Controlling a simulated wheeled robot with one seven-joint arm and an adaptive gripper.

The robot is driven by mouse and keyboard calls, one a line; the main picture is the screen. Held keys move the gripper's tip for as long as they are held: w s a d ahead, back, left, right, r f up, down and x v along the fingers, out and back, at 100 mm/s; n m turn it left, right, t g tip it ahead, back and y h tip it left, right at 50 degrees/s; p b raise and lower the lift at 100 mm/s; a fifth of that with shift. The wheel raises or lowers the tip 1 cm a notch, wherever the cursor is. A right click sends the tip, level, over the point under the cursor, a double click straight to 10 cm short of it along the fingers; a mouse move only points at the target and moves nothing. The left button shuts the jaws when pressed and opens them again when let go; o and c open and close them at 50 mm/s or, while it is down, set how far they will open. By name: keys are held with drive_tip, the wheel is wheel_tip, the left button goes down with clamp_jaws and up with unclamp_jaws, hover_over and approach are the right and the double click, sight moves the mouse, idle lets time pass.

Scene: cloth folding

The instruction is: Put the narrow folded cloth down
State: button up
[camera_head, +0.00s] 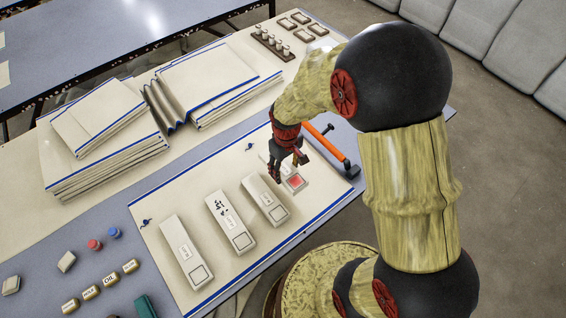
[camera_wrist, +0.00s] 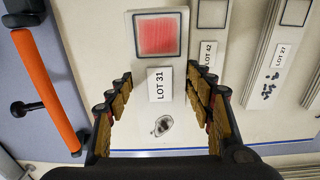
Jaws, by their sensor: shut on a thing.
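The narrow folded cloth, off-white with a red square and a "LOT 31" label, shows in the wrist view (camera_wrist: 156,52) between my fingers. My gripper (camera_wrist: 159,80) is shut on it, with one finger along each long side. In the head view my gripper (camera_head: 288,170) hides much of the cloth, and its red-square end (camera_head: 294,182) shows just beyond the fingers. The cloth is over or on the blue-edged cream mat (camera_head: 240,170); I cannot tell whether it touches it.
Three similar strips lie left of it: one beside it (camera_head: 265,199), one with black marks (camera_head: 230,222), and one farther left (camera_head: 186,252). An orange-handled tool (camera_head: 325,144) lies to the right. Stacked cloths (camera_head: 110,150) stand at the back left.

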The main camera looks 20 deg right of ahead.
drive_tip(key=s+a+r+p, duration=0.1)
drive_tip(key=s+r, duration=0.2)
drive_tip(key=s, duration=0.5)
drive_tip(key=shift+s+r+p, duration=0.2)
drive_tip(key=shift+p, duration=0.2)
